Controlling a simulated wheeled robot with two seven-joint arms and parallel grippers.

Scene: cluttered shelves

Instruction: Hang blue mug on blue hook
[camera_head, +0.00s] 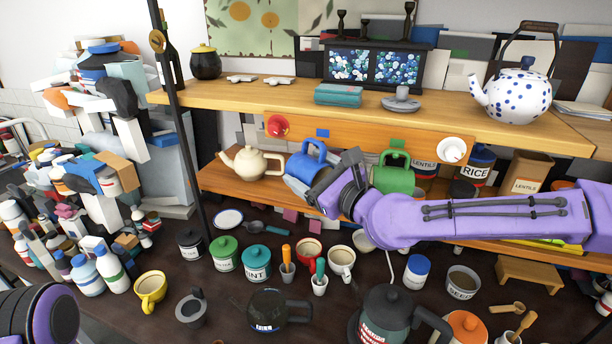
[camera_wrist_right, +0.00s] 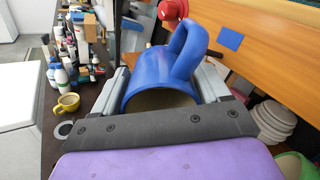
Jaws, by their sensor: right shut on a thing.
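My right gripper (camera_head: 324,186) is shut on the blue mug (camera_head: 305,165), in front of the shelf's orange back board. In the right wrist view the blue mug (camera_wrist_right: 160,85) sits between the fingers, with its opening facing the camera and its handle pointing up. A flat blue square (camera_head: 322,133) is on the board just above the mug; it also shows in the right wrist view (camera_wrist_right: 230,40), right of the handle and apart from it. My left gripper is not in view.
On the board are a red round piece (camera_head: 277,126) to the left and a white one (camera_head: 453,150) to the right. A green mug (camera_head: 393,178) is close right of my gripper. A cream teapot (camera_head: 250,163) stands left on the shelf. The counter below is crowded.

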